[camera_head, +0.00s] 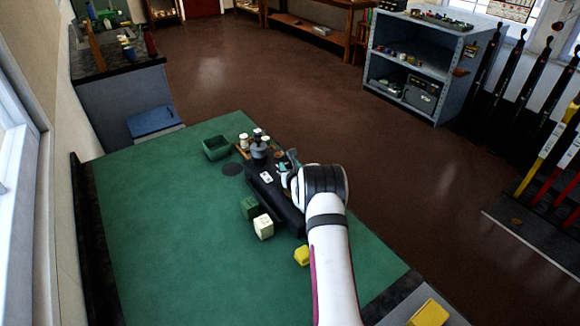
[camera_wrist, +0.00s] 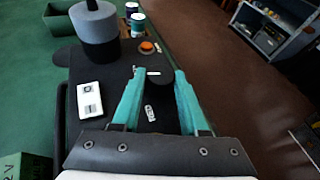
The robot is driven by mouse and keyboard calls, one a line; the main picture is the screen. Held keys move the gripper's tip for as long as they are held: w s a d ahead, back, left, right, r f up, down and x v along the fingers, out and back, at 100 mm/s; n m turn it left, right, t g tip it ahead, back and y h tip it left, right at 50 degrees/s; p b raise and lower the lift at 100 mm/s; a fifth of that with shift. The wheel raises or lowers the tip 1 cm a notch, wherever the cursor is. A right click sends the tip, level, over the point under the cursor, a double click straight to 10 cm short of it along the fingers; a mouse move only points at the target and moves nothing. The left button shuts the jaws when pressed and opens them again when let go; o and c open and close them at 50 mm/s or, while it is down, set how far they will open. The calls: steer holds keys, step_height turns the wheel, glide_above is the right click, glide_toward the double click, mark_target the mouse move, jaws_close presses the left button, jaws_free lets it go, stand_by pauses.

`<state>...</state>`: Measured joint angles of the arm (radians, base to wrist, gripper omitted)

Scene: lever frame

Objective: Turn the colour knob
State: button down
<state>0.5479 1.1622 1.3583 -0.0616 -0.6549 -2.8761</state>
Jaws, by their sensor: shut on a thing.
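A dark round knob (camera_wrist: 157,77) with a short white mark stands on the black panel (camera_wrist: 105,70) in the wrist view. The tips of my gripper's teal fingers (camera_wrist: 154,76) are on either side of it, shut on it. A white plate with dark dots (camera_wrist: 90,100) and a small white label (camera_wrist: 149,113) are on the panel near the fingers. In the head view my gripper (camera_head: 288,164) reaches over the far part of the black panel (camera_head: 278,200); my wrist hides the knob there.
A grey and black cylinder (camera_wrist: 95,30) stands left of the fingers, beyond the white plate. Two jars (camera_wrist: 137,22) and an orange round piece (camera_wrist: 147,47) are beyond the knob. Green (camera_head: 250,207), cream (camera_head: 263,227) and yellow (camera_head: 301,256) blocks lie nearby. The green table's left side (camera_head: 150,230) is clear.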

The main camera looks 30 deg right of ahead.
steer(key=shift+c, duration=2.2)
jaws_free()
steer(key=shift+r, duration=0.1)
steer(key=v, duration=1.5)
steer(key=shift+s+a, duration=0.15)
steer(key=shift+s, duration=0.2)
